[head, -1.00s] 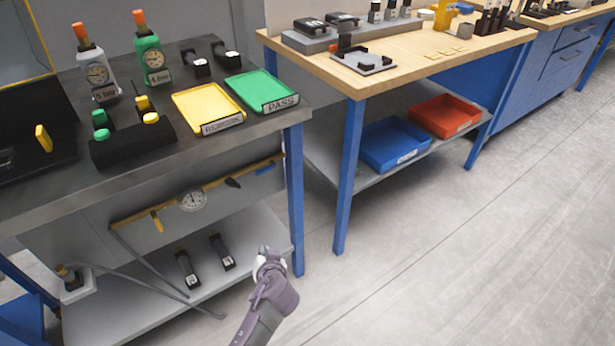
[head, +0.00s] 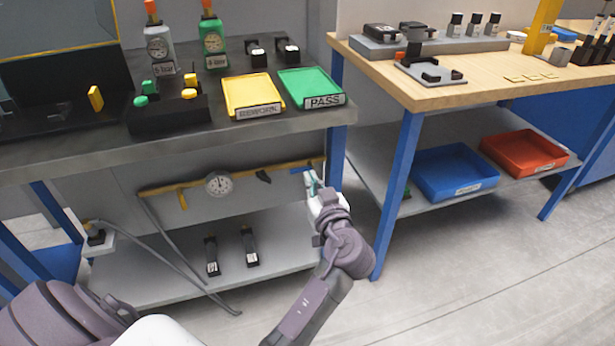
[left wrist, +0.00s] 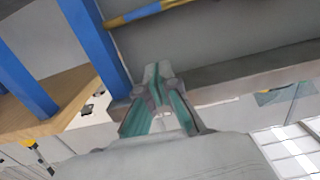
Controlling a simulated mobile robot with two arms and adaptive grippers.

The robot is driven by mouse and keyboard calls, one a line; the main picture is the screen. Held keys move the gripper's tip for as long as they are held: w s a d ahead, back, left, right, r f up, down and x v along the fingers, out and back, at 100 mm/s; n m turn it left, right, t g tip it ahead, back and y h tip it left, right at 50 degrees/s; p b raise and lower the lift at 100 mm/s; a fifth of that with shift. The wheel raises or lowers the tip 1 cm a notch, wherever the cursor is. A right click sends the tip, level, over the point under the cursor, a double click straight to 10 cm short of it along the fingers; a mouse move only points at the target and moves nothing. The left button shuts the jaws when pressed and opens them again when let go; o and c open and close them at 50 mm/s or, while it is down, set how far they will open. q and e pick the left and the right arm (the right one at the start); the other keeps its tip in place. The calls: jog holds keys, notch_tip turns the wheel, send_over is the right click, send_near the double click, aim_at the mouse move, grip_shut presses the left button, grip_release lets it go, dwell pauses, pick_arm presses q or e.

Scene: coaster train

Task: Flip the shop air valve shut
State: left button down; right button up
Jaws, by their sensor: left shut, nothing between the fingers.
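The yellow air pipe (head: 240,178) runs along the wall under the dark workbench, with a round gauge (head: 218,184) on it. A yellow lever (head: 182,199) hangs down from the pipe left of the gauge, and a small black lever (head: 263,176) sits right of it. Which lever is the shop air valve is not labelled. My left gripper (head: 311,181) is shut and empty near the pipe's right end, right of the black lever; contact cannot be told. In the left wrist view its fingertips (left wrist: 156,72) meet below the pipe (left wrist: 150,11). My right gripper is out of view.
A blue bench leg (head: 336,158) stands close to my left gripper. The lower shelf (head: 190,280) holds two dark devices, and a grey hose (head: 170,255) crosses in front. The wooden bench (head: 480,80) stands to the right.

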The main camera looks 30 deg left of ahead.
pick_arm(q)
send_over(299, 170)
jog(key=v, duration=0.3)
jog(key=shift+w+a+f, duration=0.1)
jog(key=shift+a+f, duration=0.1)
jog(key=shift+f, duration=0.55)
jog(key=shift+a+f, duration=0.15)
jog(key=shift+f, duration=0.65)
jog(key=shift+w+a+f, duration=0.1)
jog(key=shift+a+f, duration=0.1)
jog(key=shift+f, duration=0.55)
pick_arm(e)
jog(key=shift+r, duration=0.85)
pick_arm(q)
jog(key=shift+b, duration=0.4)
